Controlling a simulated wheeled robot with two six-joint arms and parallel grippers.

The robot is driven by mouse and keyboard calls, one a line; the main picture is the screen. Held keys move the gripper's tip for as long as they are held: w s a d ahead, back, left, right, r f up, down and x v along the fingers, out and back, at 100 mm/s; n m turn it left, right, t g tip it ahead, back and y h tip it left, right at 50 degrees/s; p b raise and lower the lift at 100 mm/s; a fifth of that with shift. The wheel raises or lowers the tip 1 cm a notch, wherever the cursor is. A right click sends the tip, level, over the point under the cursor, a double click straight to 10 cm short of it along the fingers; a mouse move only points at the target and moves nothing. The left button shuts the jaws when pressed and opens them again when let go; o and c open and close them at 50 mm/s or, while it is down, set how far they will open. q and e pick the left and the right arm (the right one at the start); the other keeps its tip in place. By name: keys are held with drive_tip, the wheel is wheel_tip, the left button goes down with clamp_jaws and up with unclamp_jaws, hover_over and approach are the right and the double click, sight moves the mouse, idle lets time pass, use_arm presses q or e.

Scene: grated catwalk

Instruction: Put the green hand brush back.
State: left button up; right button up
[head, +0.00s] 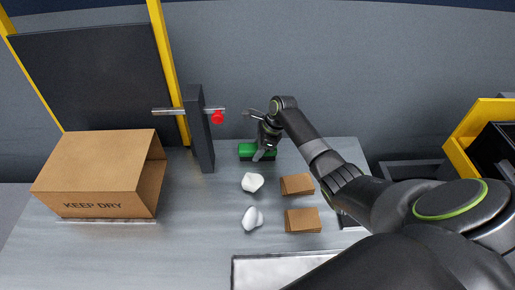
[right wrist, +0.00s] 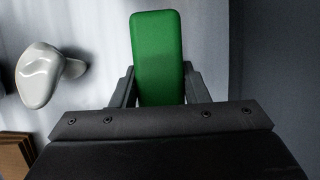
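The green hand brush (head: 247,148) is at the back of the grey bench, with a dark underside. My right gripper (head: 264,150) reaches down over it from the right. In the right wrist view, the brush's green back (right wrist: 158,50) runs between the two fingers of my right gripper (right wrist: 160,88). Both fingers lie flush along its sides, with no gap that I can see. I cannot tell whether the brush touches the bench. My left gripper is not in view.
A dark upright post (head: 200,135) with a peg and a red piece (head: 217,117) stands left of the brush. Two white lumps (head: 252,182) and two brown stacks (head: 297,184) lie in front. A cardboard box (head: 95,180) is at left.

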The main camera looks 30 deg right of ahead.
drive_tip(key=o, duration=0.4)
drive_tip(key=v, duration=1.2)
drive_tip(key=shift+r, duration=0.2)
